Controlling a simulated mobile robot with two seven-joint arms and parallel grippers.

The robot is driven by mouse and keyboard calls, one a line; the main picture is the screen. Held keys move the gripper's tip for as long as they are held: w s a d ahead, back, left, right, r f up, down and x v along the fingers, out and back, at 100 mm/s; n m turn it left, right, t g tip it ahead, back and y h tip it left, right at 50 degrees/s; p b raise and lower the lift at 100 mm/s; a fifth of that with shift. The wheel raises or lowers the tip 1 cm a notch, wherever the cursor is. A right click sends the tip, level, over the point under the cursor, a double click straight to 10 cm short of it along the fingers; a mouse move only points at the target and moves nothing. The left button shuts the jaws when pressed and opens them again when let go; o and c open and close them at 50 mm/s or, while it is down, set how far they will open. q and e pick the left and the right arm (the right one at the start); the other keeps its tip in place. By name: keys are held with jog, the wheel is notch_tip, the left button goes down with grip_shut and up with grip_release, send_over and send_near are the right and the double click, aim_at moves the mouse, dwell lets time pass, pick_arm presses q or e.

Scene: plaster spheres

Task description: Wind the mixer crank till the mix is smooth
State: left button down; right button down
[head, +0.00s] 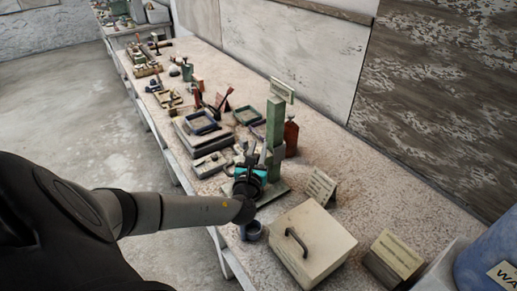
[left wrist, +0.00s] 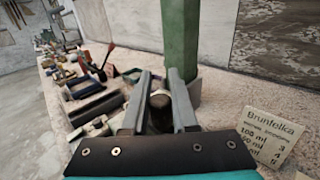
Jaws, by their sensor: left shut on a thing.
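The mixer shows as a tall green post (head: 274,124) on a flat green base on the bench; the post also shows in the left wrist view (left wrist: 181,40). My left gripper (head: 249,172) is close in front of the post, its wrist hiding much of the mixer's lower part. In the left wrist view its two fingers (left wrist: 160,98) are shut on a dark rounded grip (left wrist: 160,108), apparently the crank handle. The rest of the crank and the mix are hidden. My right gripper is not in view.
A pale box with a dark handle (head: 313,243) stands on the bench right of my left wrist. A small blue-grey cup (head: 252,230) is at the front edge. A lettered card (head: 320,186) stands behind the box. Trays and tools crowd the bench farther back.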

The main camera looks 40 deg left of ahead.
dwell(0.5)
pick_arm(q)
jog(key=n+g+y, duration=0.1)
jog(key=n+y, duration=0.1)
jog(key=w+n+g+y, duration=0.1)
jog(key=g+y, duration=0.1)
jog(key=shift+w+a+f+n+g, duration=0.1)
jog(key=shift+a+n+g, duration=0.05)
jog(key=shift+n+g, duration=0.2)
jog(key=n+g+y, duration=0.1)
jog(key=g+y+b, duration=0.1)
jog(key=n+g+y+b, duration=0.1)
jog(key=shift+w+a+f+n, duration=0.15)
jog(key=shift+w+a+n, duration=0.2)
jog(key=shift+w, duration=0.05)
jog(key=n+g+b, duration=0.2)
jog(key=g+b, duration=0.1)
jog(key=a+n+g+y+b, duration=0.1)
jog(key=n+g+b, duration=0.1)
jog(key=g+b, duration=0.1)
jog(key=a+n+g+y+b, duration=0.1)
jog(key=n+g+b, duration=0.1)
jog(key=g+b, duration=0.2)
jog(key=shift+w+b, duration=0.4)
jog(key=shift+b, duration=0.25)
jog(key=shift+a+r+n+g+b, duration=0.2)
jog(key=shift+a+n+g+b, duration=0.1)
jog(key=shift+n+g+b, duration=0.8)
jog(key=shift+m, duration=0.3)
